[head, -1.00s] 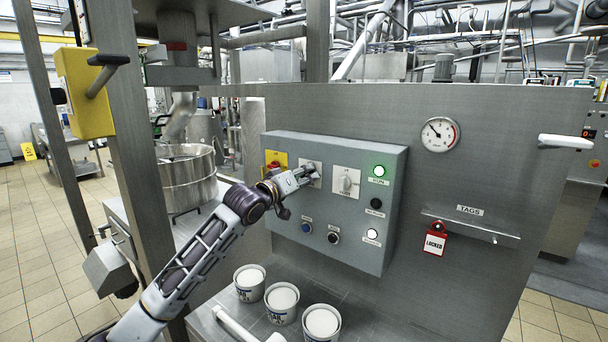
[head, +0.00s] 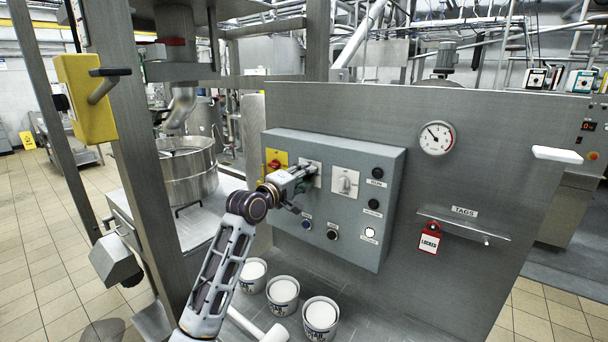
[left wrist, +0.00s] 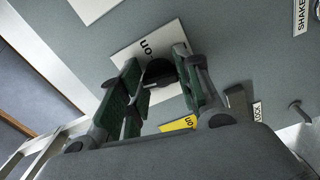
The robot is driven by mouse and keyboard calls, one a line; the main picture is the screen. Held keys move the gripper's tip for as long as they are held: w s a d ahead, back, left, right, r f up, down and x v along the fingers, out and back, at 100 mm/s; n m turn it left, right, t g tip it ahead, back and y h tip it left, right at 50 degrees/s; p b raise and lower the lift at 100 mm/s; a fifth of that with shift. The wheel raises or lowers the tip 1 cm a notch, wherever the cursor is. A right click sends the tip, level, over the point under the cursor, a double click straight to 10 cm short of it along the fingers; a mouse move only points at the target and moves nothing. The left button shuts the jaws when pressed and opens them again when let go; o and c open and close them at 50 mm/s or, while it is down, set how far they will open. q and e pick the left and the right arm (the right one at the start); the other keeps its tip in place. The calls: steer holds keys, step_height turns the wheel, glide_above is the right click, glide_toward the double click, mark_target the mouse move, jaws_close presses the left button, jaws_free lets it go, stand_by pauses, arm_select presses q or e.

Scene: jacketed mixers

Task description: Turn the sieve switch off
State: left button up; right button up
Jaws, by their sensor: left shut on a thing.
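The grey control box (head: 362,242) is on the steel panel. My left gripper (head: 304,172) reaches its upper row, at the white switch plate between a yellow plate (head: 270,156) and a plate with a pale knob (head: 345,183). In the left wrist view my left gripper (left wrist: 157,64) has its green-padded fingers on both sides of a black knob (left wrist: 158,73), shut on it. Its white plate (left wrist: 128,55) bears the word ON. I take it as the sieve switch; its name label is not readable. The RUN lamp (head: 377,173) is dark. My right gripper is not in view.
Several white tubs, one of them in front (head: 320,315), stand on the ledge below the box. A gauge (head: 437,138) and a red LOCKED tag (head: 429,239) are on the panel to the right. A steel post (head: 150,170) stands left of my arm.

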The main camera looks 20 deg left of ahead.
arm_select(q)
steer(key=shift+n, duration=1.1)
steer(key=o, duration=1)
steer(key=shift+v, duration=6.05)
steer(key=shift+w, duration=0.1)
